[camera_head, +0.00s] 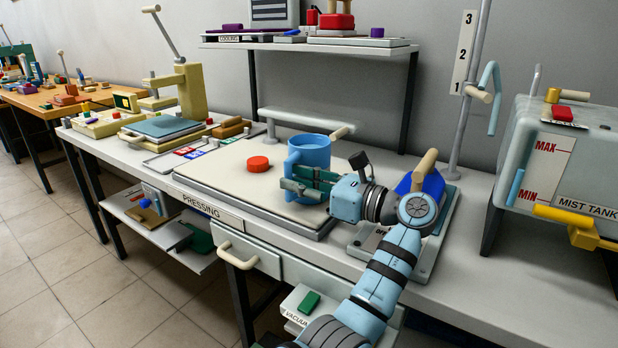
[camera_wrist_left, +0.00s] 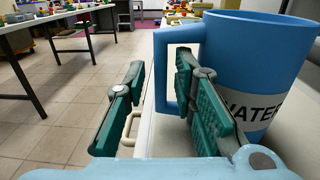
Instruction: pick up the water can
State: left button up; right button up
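The water can (camera_head: 312,152) is a blue mug-shaped vessel with a side handle, standing upright on the pale pressing board. In the left wrist view the can (camera_wrist_left: 262,62) fills the upper right, with a white label partly reading "WATE". My left gripper (camera_head: 305,185) is at the can's near side, its green fingers overlapping the can in the head view. In the left wrist view the gripper (camera_wrist_left: 160,100) has its fingers apart, with the handle's upright bar appearing between them. The right finger overlaps the handle opening. Contact cannot be told. My right gripper is not in view.
A red knob (camera_head: 258,164) sits on the pressing board (camera_head: 215,170) left of the can. A shelf (camera_head: 330,45) stands behind. The mist tank (camera_head: 565,165) is at the right. A beige press (camera_head: 185,90) stands at the left. The right front counter is clear.

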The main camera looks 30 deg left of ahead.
pick_arm(q)
jog(key=shift+s+a+f, duration=0.1)
jog(key=shift+a+f, duration=0.1)
jog(key=shift+a, duration=0.7)
jog(key=shift+a+r, duration=0.1)
jog(key=shift+a, duration=0.35)
jog(key=shift+d, duration=0.1)
grip_shut()
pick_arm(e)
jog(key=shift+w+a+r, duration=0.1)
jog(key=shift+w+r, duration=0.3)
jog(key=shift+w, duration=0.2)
pick_arm(q)
jog(key=shift+r, duration=0.1)
